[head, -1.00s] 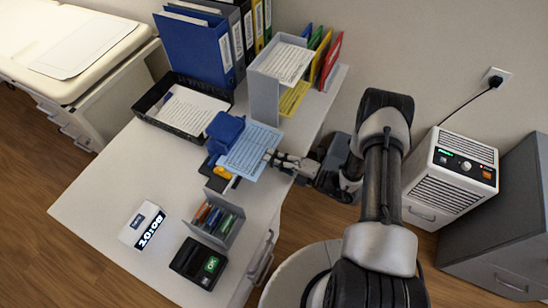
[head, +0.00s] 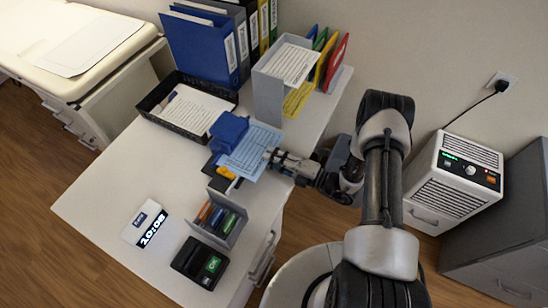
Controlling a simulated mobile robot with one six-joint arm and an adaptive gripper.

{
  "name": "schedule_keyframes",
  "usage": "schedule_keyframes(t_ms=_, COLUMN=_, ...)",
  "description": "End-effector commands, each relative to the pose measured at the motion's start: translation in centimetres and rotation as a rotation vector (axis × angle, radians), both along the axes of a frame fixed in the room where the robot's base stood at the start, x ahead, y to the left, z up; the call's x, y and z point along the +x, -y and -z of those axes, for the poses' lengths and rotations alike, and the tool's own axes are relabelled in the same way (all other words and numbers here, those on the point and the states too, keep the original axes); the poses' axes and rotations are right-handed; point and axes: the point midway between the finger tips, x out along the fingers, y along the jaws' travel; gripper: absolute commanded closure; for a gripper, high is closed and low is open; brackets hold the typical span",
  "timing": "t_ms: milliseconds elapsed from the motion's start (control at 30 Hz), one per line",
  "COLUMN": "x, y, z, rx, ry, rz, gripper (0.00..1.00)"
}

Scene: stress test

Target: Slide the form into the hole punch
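The form is a light blue printed sheet (head: 257,147) on the desk, right of the hole punch. The hole punch (head: 229,128) is blue and stands near the middle of the desk. The form's left edge meets the punch in the picture; how deep it sits in the slot is hidden by the punch body. My gripper (head: 269,156) reaches in from the right and is shut on the form's right edge. The fingertips are small in this view.
Behind the punch are a black paper tray (head: 153,103) and a grey file holder (head: 268,100). The left front desk is clear.

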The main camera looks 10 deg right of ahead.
Motion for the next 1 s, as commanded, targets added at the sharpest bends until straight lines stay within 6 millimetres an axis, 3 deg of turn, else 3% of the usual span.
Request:
schedule_keyframes(t_ms=433, x=-0.4, y=0.7, z=0.0, rx=0.000, ry=-0.001, rz=0.003, gripper=0.72)
schedule_keyframes(t_ms=800, x=-4.7, y=6.8, z=0.0, rx=0.000, ry=0.000, rz=0.007, gripper=0.72)
schedule_keyframes(t_ms=1000, x=-6.5, y=9.1, z=0.0, rx=0.000, ry=0.000, rz=0.003, gripper=0.72)
